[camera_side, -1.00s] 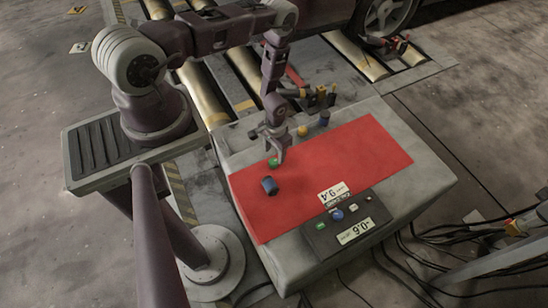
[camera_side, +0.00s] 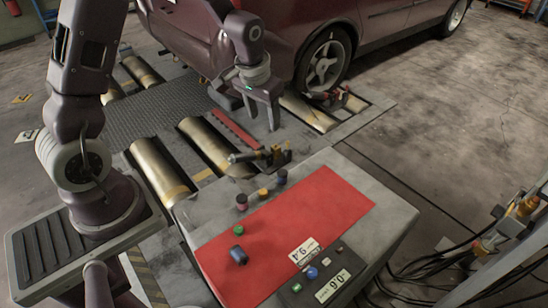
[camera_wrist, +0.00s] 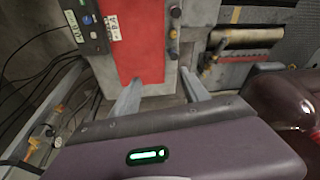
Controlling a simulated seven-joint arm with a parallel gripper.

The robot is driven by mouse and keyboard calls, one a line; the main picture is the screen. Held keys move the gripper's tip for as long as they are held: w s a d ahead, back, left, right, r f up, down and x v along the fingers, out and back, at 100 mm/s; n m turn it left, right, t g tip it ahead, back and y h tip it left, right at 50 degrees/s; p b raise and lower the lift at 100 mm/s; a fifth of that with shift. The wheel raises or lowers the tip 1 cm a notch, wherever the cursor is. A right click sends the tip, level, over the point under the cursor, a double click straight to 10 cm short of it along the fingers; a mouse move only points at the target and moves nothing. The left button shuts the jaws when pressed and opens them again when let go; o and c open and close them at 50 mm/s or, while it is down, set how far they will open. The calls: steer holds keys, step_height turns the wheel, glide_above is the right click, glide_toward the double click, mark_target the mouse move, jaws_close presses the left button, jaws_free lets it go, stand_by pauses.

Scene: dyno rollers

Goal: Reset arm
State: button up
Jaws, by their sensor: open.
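My gripper (camera_side: 261,120) is raised in the side view, with two grey fingers apart and pointing down. Nothing shows between them. It is in front of the maroon car, beyond the bench and clear of the red mat (camera_side: 320,205). In the wrist view the fingers (camera_wrist: 160,80) are spread wide, with the red mat beyond them.
Behind the bench are metal rollers (camera_side: 205,145) and a car wheel (camera_side: 324,62). Cables (camera_side: 400,275) lie at right.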

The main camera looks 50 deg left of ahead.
steer(key=s+d+r+t, duration=0.1)
steer(key=s+d+r, duration=0.15)
steer(key=r, duration=0.35)
steer(key=s+d+r, duration=0.2)
steer(key=s+r, duration=0.2)
steer(key=r, duration=0.2)
steer(key=s+d+r+m+t, duration=0.1)
steer(key=s+d+r, duration=0.1)
steer(key=s, duration=0.6)
steer(key=s+d+r+m+t+h, duration=0.1)
steer(key=s+r, duration=0.3)
steer(key=s, duration=0.5)
steer(key=shift+s+d, duration=0.2)
steer(key=shift+d, duration=0.7)
stand_by(1.1)
